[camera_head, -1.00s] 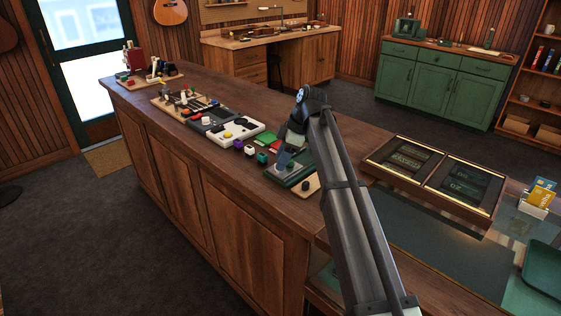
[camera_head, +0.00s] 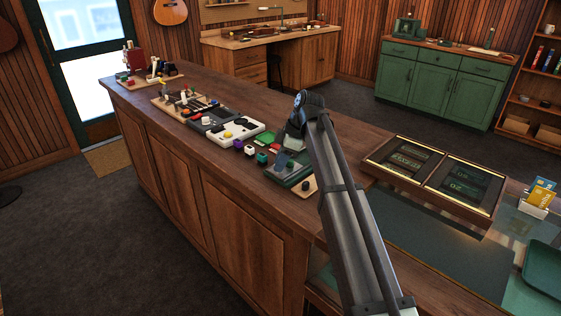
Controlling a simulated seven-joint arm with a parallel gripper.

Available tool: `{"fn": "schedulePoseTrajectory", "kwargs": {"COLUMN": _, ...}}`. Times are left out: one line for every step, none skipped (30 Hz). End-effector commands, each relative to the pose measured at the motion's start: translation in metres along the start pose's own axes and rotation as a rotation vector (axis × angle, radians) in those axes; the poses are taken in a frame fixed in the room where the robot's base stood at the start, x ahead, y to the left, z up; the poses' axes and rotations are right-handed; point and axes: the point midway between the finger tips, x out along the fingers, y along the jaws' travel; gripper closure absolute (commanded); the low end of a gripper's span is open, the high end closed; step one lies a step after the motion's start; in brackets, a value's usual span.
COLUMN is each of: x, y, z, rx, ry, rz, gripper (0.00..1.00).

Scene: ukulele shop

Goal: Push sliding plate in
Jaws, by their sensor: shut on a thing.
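A low dark green device (camera_head: 291,174) lies on the wooden counter, just left of my forearm. I take it to hold the sliding plate, but the plate is too small and too covered to make out clearly. A pale wooden piece with a dark knob (camera_head: 306,186) sits at its near right side. My gripper (camera_head: 285,158) points down at the far side of the device, low over it. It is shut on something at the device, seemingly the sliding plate. The fingertips are small and partly hidden, so the exact contact is unclear.
Small coloured blocks (camera_head: 250,149) and a white panel with knobs (camera_head: 231,132) stand close to the left on the counter (camera_head: 203,85). A framed display tray (camera_head: 434,179) lies right of my arm, with a card holder (camera_head: 538,198) farther right.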

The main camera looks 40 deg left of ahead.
Motion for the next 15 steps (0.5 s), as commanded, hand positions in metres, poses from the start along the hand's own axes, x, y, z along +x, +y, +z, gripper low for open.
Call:
{"fn": "schedulePoseTrajectory", "kwargs": {"x": -0.0001, "y": -0.0001, "z": 0.0001, "rx": 0.0, "ry": 0.0, "rz": 0.0, "gripper": 1.0}}
{"fn": "schedulePoseTrajectory", "kwargs": {"x": -0.0001, "y": -0.0001, "z": 0.0001, "rx": 0.0, "ry": 0.0, "rz": 0.0, "gripper": 1.0}}
{"fn": "schedulePoseTrajectory", "kwargs": {"x": -0.0002, "y": -0.0001, "z": 0.0001, "rx": 0.0, "ry": 0.0, "rz": 0.0, "gripper": 1.0}}
{"fn": "schedulePoseTrajectory", "kwargs": {"x": -0.0002, "y": -0.0001, "z": 0.0001, "rx": 0.0, "ry": 0.0, "rz": 0.0, "gripper": 1.0}}
{"fn": "schedulePoseTrajectory", "kwargs": {"x": -0.0002, "y": -0.0001, "z": 0.0001, "rx": 0.0, "ry": 0.0, "rz": 0.0, "gripper": 1.0}}
{"fn": "schedulePoseTrajectory", "kwargs": {"x": -0.0002, "y": -0.0001, "z": 0.0001, "rx": 0.0, "ry": 0.0, "rz": 0.0, "gripper": 1.0}}
{"fn": "schedulePoseTrajectory", "kwargs": {"x": -0.0002, "y": -0.0001, "z": 0.0001, "rx": 0.0, "ry": 0.0, "rz": 0.0, "gripper": 1.0}}
{"fn": "schedulePoseTrajectory", "kwargs": {"x": -0.0002, "y": -0.0001, "z": 0.0001, "rx": 0.0, "ry": 0.0, "rz": 0.0, "gripper": 1.0}}
{"fn": "schedulePoseTrajectory", "kwargs": {"x": -0.0002, "y": -0.0001, "z": 0.0001, "rx": 0.0, "ry": 0.0, "rz": 0.0, "gripper": 1.0}}
{"fn": "schedulePoseTrajectory", "kwargs": {"x": -0.0002, "y": -0.0001, "z": 0.0001, "rx": 0.0, "ry": 0.0, "rz": 0.0, "gripper": 1.0}}
{"fn": "schedulePoseTrajectory", "kwargs": {"x": -0.0002, "y": -0.0001, "z": 0.0001, "rx": 0.0, "ry": 0.0, "rz": 0.0, "gripper": 1.0}}
{"fn": "schedulePoseTrajectory", "kwargs": {"x": -0.0003, "y": 0.0001, "z": 0.0002, "rx": 0.0, "ry": 0.0, "rz": 0.0, "gripper": 1.0}}
{"fn": "schedulePoseTrajectory", "kwargs": {"x": -0.0005, "y": 0.0008, "z": 0.0007, "rx": 0.0, "ry": 0.0, "rz": 0.0, "gripper": 1.0}}
{"fn": "schedulePoseTrajectory", "kwargs": {"x": -0.001, "y": 0.0022, "z": 0.0017, "rx": 0.001, "ry": 0.0, "rz": 0.0, "gripper": 1.0}}
{"fn": "schedulePoseTrajectory", "kwargs": {"x": -0.002, "y": 0.0052, "z": 0.0039, "rx": 0.001, "ry": -0.001, "rz": 0.0, "gripper": 1.0}}
